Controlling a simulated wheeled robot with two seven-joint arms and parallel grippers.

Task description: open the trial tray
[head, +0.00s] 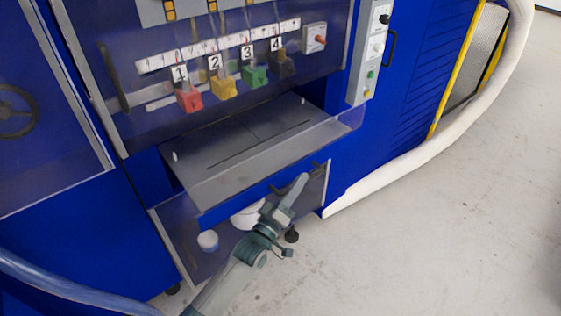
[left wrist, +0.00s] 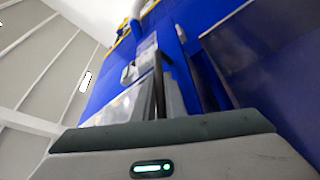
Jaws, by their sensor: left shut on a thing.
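The trial tray (head: 240,143) seems to be the flat grey metal tray sticking out of the blue machine, under the row of numbered blocks. Its blue front edge (head: 232,200) faces me, and a dark bar handle (head: 318,166) shows there. My left gripper (head: 299,185) reaches up from the bottom of the head view and is shut at this front edge, apparently on the handle. The arm hides part of the front. In the left wrist view a dark bar (left wrist: 158,75) runs between the grey fingers. My right gripper is not in view.
Red (head: 189,100), yellow (head: 223,87) and green (head: 255,76) blocks sit above the tray. A clear panel (head: 180,235) below it has white round things behind it. A white hose (head: 430,150) curves along the right. The grey floor (head: 440,240) at right is clear.

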